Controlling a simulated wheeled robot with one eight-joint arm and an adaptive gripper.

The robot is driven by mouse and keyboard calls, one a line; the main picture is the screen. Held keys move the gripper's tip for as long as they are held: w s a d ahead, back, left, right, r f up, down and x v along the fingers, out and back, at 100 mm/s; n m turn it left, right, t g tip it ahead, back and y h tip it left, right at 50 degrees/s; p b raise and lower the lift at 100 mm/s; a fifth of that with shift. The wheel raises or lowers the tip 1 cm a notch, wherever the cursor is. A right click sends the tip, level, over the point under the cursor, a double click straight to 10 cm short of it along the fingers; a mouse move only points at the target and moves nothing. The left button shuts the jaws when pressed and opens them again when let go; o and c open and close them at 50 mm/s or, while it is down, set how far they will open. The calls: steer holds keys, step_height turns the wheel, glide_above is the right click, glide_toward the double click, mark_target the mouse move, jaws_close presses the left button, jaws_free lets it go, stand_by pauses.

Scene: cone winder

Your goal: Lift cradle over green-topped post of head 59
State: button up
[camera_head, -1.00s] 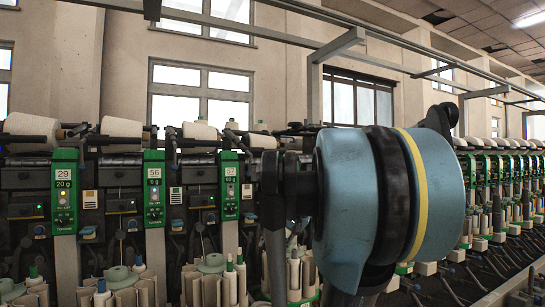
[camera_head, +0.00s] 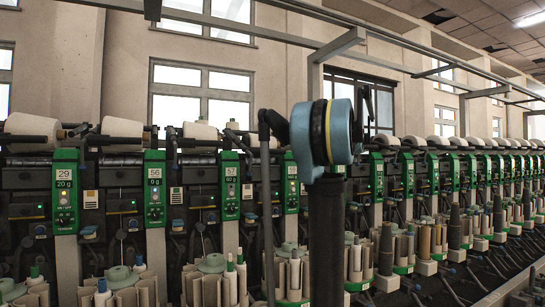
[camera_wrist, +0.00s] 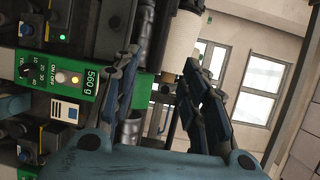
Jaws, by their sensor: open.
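In the wrist view my gripper (camera_wrist: 160,60) is open, its two dark fingers apart with nothing held between them. Beyond the fingertips are a pale yarn cone (camera_wrist: 182,48) and dark winder parts that I cannot clearly tell as the cradle. A green control panel (camera_wrist: 75,82) marked 560 g lies left of the fingers, with a lit button and a black dial. A small green part (camera_wrist: 139,90) shows between the fingers; I cannot tell if it is the green-topped post. I cannot read a number 59.
In the head view a row of winder heads with green panels (camera_head: 154,190) runs to the right, with yarn cones (camera_head: 121,127) above. Bobbin holders (camera_head: 210,280) with several pale tubes stand below. A metal rail (camera_head: 350,40) crosses overhead.

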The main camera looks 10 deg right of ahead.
mark_target(275, 151)
steer(key=x, duration=1.6)
steer(key=shift+w+a+f, duration=0.1)
steer(key=shift+w+a, duration=0.1)
steer(key=shift+a, duration=0.15)
jaws_close()
